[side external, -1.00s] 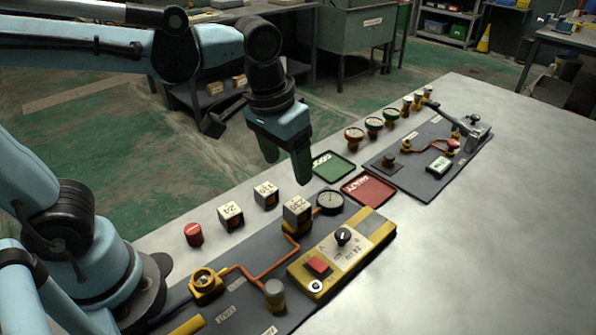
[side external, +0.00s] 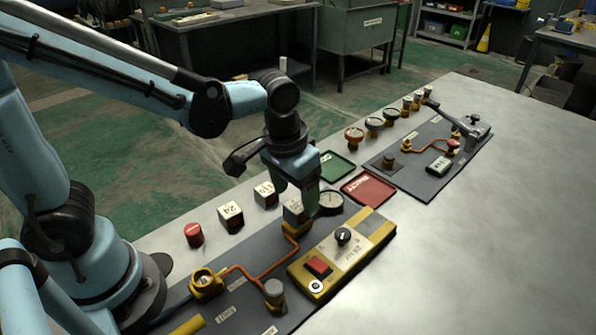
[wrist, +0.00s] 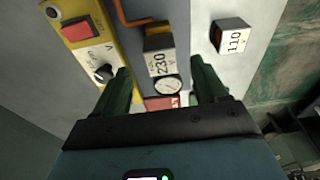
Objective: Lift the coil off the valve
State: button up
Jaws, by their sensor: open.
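The coil (side external: 292,212), a grey-white block, sits on the yellow valve body (side external: 297,230) on the dark panel. In the wrist view the coil (wrist: 158,60) shows a face marked 230. My gripper (side external: 299,200) is right over the coil, with its green fingers pointing down. In the wrist view my gripper (wrist: 160,70) is open, with a finger to either side of the coil and visible room at both sides. The fingers partly hide the coil in the side view, and I cannot tell there whether they touch it.
Blocks marked 24 (side external: 230,215) and 110 (side external: 266,194) stand at the panel's back edge, near a red cylinder (side external: 194,235). A round gauge (side external: 331,202) is close by the coil. A yellow control box (side external: 343,255) lies in front. Green (side external: 335,166) and red (side external: 369,188) trays lie beyond.

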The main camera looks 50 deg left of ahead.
aim_at(297, 205)
jog(key=shift+w+a+f, duration=0.1)
jog(key=shift+w+f, duration=0.1)
jog(key=shift+f, duration=0.95)
jog(key=shift+w+f, duration=0.2)
jog(key=shift+f, duration=0.95)
jog(key=c, duration=1.1)
jog(key=shift+r, duration=0.1)
